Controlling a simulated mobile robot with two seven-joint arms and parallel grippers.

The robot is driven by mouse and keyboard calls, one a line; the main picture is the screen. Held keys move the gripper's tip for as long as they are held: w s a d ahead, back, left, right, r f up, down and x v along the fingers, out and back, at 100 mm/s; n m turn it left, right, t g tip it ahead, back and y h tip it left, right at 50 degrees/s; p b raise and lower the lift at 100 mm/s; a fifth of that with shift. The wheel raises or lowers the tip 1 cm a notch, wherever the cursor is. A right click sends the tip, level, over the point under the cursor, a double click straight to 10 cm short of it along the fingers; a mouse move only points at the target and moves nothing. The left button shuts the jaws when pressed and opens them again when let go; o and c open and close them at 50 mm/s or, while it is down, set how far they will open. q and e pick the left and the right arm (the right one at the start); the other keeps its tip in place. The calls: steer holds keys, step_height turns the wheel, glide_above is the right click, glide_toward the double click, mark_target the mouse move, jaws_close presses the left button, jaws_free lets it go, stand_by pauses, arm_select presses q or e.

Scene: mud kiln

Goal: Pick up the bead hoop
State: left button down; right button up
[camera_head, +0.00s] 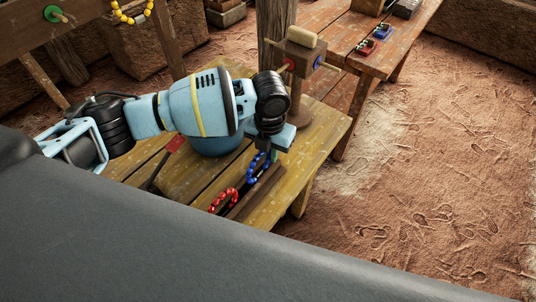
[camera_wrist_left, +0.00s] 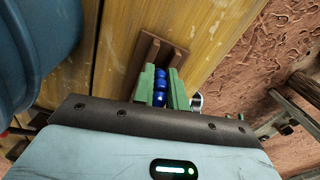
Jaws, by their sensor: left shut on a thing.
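A blue bead hoop (camera_head: 251,175) is at the fingertips of my left gripper (camera_head: 266,155), above the dark wooden rack (camera_head: 262,190) near the table's right edge. In the left wrist view, the green fingers of my left gripper (camera_wrist_left: 160,88) are shut on the blue beads (camera_wrist_left: 160,76), which line up between them. Part of the hoop is hidden behind the fingers. A red bead hoop (camera_head: 223,201) rests at the near left end of the rack. A yellow bead hoop (camera_head: 130,17) hangs at the top left. My right gripper is not in view.
A blue round vessel (camera_head: 218,147) stands on the yellowish wooden table (camera_head: 300,175), partly behind my left arm. A wooden post stand (camera_head: 299,62) with a peg is behind my gripper. A red-tipped tool (camera_head: 175,144) lies left. The earth floor (camera_head: 420,180) at right is open.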

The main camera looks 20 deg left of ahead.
arm_select(q)
step_height(320, 180, up, 2)
steer(key=shift+r, duration=0.25)
steer(key=s+d, duration=0.4)
steer(key=d, duration=0.3)
steer(key=s+d+r+b, duration=0.1)
steer(key=s+d, duration=0.2)
steer(key=d, duration=0.4)
steer(key=shift+s, duration=0.35)
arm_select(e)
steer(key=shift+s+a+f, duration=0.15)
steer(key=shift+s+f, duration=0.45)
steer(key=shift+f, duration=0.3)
arm_select(q)
steer(key=shift+r, duration=0.1)
